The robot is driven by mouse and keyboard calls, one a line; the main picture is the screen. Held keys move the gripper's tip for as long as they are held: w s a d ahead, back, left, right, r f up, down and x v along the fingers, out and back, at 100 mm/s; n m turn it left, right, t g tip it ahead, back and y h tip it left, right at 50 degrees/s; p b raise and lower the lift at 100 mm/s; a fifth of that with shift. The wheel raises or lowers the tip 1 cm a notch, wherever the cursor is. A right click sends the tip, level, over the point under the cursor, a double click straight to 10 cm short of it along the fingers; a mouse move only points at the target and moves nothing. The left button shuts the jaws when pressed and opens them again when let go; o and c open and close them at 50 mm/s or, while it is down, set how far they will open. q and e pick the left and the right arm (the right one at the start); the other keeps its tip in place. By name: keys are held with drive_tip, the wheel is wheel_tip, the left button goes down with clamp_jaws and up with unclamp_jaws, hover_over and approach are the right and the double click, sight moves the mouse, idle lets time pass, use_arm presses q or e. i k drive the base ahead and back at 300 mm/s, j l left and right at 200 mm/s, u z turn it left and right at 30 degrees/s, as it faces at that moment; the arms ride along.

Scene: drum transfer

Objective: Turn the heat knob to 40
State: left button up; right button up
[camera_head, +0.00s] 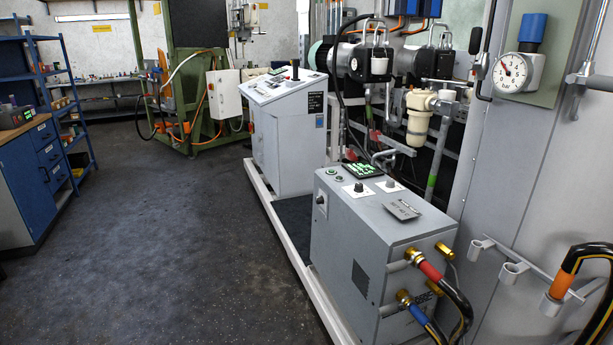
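A grey heater-like cabinet (375,240) stands in the foreground, right of the middle. Its sloped top carries a dark knob on a white dial plate (360,190) and a second, smaller knob on a white plate (390,184) to its right. A small display with green characters (361,170) sits behind them. The labels and dial numbers are too small to read, so I cannot tell which knob is the heat knob or its setting. Another dark knob (320,200) is on the cabinet's left side. Neither of my grippers shows.
Red-banded (431,272) and blue-banded (417,312) hoses leave the cabinet's right side. A holder rail (520,262) and an orange-cuffed hose (562,284) are at the right. A grey console (287,135) stands behind. A white floor rail (285,240) edges the platform; the floor left of it is clear.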

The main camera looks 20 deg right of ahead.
sight(359, 186)
drive_tip(key=i, duration=0.65)
drive_tip(key=i+j+z, duration=0.15)
drive_tip(key=i, duration=0.5)
